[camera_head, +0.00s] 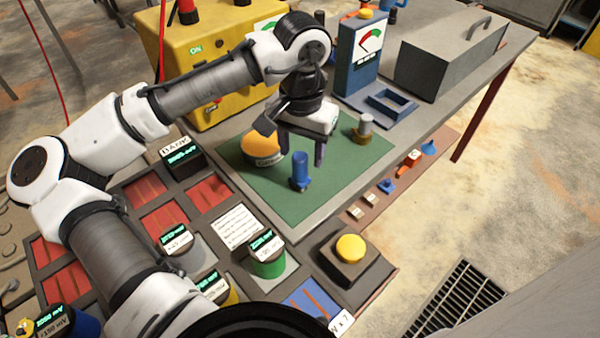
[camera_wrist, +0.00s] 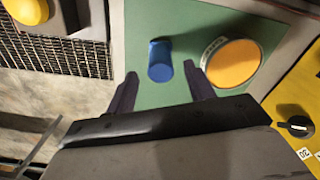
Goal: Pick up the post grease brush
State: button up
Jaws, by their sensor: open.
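A blue upright cylinder (camera_head: 300,168) with a wider foot stands on the green mat (camera_head: 225,170). A grey-topped piece with a brownish base (camera_head: 363,127) stands farther right on the mat. No label marks either as the post grease brush, so I cannot tell which it is. My gripper (camera_head: 303,154) is open, pointing down over the mat, close to the blue cylinder. In the wrist view the blue cylinder (camera_wrist: 160,61) appears between the fingertips (camera_wrist: 161,76), with nothing visibly gripped. The grey-topped piece is not visible there.
An orange-topped round container (camera_head: 262,146) stands beside the left finger; it also shows in the wrist view (camera_wrist: 234,62). A yellow box (camera_head: 215,60), a blue gauge stand (camera_head: 357,55) and a grey toolbox (camera_head: 450,55) stand behind. Labelled containers and a yellow button (camera_head: 350,248) are in front.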

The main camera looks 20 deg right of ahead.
jog(key=shift+s+a+f+p, duration=0.1)
jog(key=shift+f+p, duration=0.05)
jog(key=shift+f, duration=1.05)
jog(key=shift+a+f+p, duration=0.1)
jog(key=shift+f+p, duration=0.05)
jog(key=shift+f, duration=1)
jog(key=c, duration=1)
jog(key=shift+c, duration=0.2)
jog(key=shift+r, duration=0.15)
notch_tip(320, 180, up, 20)
jog(key=shift+b, duration=0.35)
